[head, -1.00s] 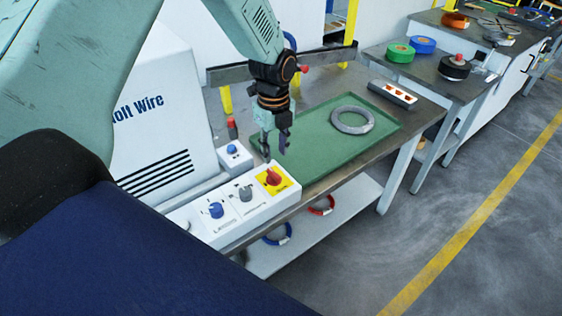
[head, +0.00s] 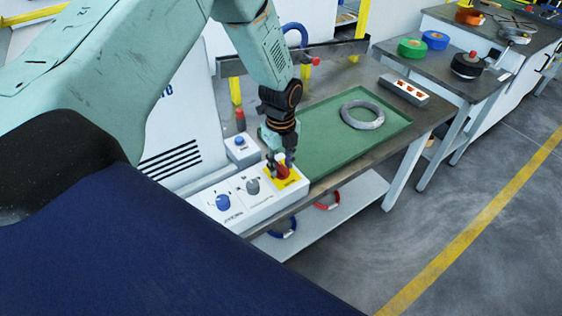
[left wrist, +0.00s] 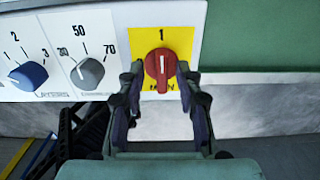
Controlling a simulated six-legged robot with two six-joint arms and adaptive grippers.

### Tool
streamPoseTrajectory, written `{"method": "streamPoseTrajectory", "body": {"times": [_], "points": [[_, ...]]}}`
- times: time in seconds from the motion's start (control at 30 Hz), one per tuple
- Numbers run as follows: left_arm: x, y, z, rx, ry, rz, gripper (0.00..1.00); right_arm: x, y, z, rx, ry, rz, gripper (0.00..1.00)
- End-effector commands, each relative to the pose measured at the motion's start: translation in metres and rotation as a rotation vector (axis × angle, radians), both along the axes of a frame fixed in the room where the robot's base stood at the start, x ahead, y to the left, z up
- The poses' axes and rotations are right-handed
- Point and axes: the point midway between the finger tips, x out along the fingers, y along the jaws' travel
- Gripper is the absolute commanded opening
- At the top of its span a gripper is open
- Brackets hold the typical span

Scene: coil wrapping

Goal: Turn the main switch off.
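The main switch is a red rotary knob (head: 282,173) on a yellow plate, at the right end of the white control panel (head: 215,220). In the left wrist view the knob (left wrist: 160,66) stands upright in line with the "1" above it. My left gripper (head: 278,160) is right at the knob, pointing down. In the left wrist view the left gripper (left wrist: 160,78) has its fingers apart, one on each side of the knob; I cannot tell whether they touch it. The lower lettering on the plate is partly hidden. My right gripper is not in view.
Beside the switch are a grey dial (left wrist: 87,73) and a blue dial (left wrist: 28,75). A small box with a blue button (head: 240,148) stands behind the panel. A green mat (head: 330,150) with a grey wire coil (head: 362,115) lies to the right.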

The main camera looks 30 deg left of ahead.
Motion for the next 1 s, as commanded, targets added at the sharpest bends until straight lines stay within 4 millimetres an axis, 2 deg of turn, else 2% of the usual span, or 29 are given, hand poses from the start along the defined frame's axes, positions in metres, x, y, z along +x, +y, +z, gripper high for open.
{"method": "streamPoseTrajectory", "body": {"times": [0.1,0.5,1.0], "points": [[0.0009,-0.0002,0.0001,0.000,0.000,0.000,0.35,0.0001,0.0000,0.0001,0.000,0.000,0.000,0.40],[0.0013,0.0000,0.0001,0.000,0.001,0.000,0.01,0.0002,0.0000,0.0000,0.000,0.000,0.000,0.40],[0.0009,-0.0005,0.0007,0.000,0.002,0.030,0.00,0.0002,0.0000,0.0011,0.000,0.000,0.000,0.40]]}}
